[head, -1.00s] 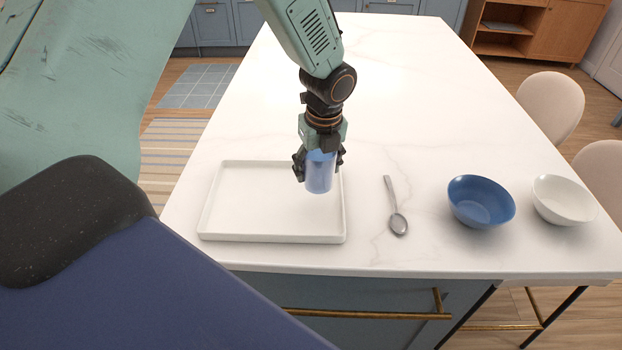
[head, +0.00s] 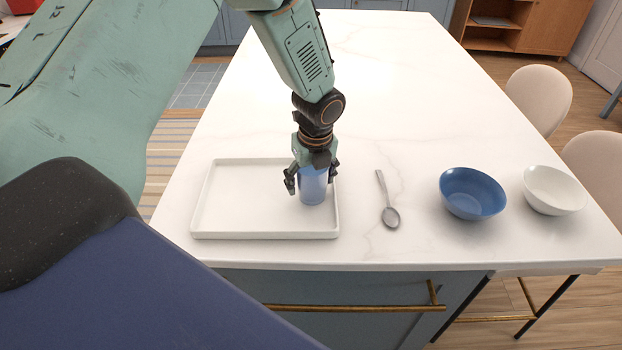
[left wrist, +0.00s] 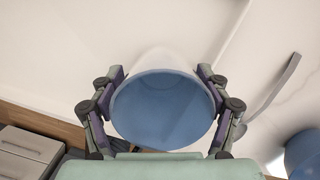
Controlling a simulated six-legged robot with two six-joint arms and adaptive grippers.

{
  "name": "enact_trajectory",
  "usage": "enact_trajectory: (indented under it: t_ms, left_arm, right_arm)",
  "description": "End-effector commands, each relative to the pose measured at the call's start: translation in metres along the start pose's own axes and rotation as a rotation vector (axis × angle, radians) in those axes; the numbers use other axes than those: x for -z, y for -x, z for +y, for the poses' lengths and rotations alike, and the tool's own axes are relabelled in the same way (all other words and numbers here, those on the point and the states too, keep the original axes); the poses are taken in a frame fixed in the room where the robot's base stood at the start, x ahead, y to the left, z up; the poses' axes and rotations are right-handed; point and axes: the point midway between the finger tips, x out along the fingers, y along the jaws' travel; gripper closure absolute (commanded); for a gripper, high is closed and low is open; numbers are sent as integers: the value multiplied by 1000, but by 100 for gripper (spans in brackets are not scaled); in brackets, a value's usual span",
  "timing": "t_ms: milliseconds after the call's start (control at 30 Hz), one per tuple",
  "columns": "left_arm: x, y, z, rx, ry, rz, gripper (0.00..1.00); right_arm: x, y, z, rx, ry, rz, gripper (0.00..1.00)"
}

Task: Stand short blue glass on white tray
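The short blue glass (head: 313,190) is upright on the white tray (head: 225,225), inside its right side. My left gripper (head: 312,180) is above and around the glass, pointing down. Its fingers are spread, one on each side, with a small gap to the glass. In the left wrist view, the glass (left wrist: 163,108) shows from above, its round blue rim between the fingers of the gripper (left wrist: 161,75). The glass base is partly hidden there. My right gripper is not in view.
A spoon (head: 389,213) lies right of the tray. A blue bowl (head: 472,193) and a white bowl (head: 553,190) stand farther right. The white countertop (head: 390,90) behind is clear. The rest of the tray is empty.

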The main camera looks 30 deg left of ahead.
Motion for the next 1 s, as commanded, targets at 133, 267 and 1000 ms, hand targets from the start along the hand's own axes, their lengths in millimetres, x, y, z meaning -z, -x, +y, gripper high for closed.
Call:
enact_trajectory:
  t_ms: [133, 267, 1000]
  left_arm:
    - [0, 0, 0, 0, 0, 0, 12]
    - [0, 0, 0, 0, 0, 0, 12]
    - [-1, 101, 0, 2, 1, -2, 12]
  right_arm:
    - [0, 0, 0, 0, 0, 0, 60]
    - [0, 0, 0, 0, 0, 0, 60]
    - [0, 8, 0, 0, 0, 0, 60]
